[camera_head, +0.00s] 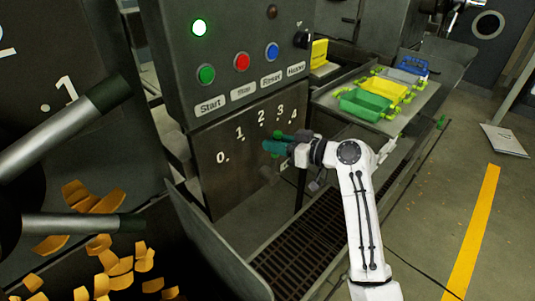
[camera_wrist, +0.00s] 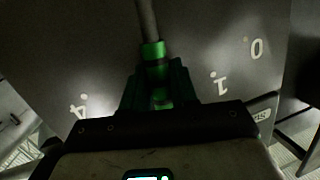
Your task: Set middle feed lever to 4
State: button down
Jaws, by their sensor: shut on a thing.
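The scale panel (camera_head: 240,160) of the middle machine carries the marks 0, 1, 2, 3 and 4 in an arc. My gripper (camera_head: 276,146) is in front of this panel, below the 2 and 3. In the wrist view, my gripper (camera_wrist: 157,88) is shut around the green grip of the feed lever (camera_wrist: 153,50). The lever's grey shaft runs up out of the picture. The lever lies between the 1 (camera_wrist: 218,82) and the 4 (camera_wrist: 78,108). The 2 and 3 are hidden there. In the head view, my gripper largely covers the lever.
Above the scale is a control box (camera_head: 235,55) with a lit green lamp and several buttons. Left, near, are two grey levers (camera_head: 60,130) and orange chips (camera_head: 115,265). Behind my arm is a tray (camera_head: 385,95) with coloured containers.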

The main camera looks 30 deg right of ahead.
jog(key=w+d+f+m+t+y+b, duration=0.1)
jog(key=w+d+f+m+b, duration=0.1)
jog(key=d+m+b, duration=0.3)
jog(key=shift+d+f+m+y, duration=0.4)
jog(key=shift+d+f+m, duration=0.35)
jog(key=shift+d+m, duration=0.05)
jog(key=c, duration=1)
grip_release()
jog(key=shift+w, duration=0.1)
jog(key=b+v, duration=0.1)
jog(key=v, duration=1)
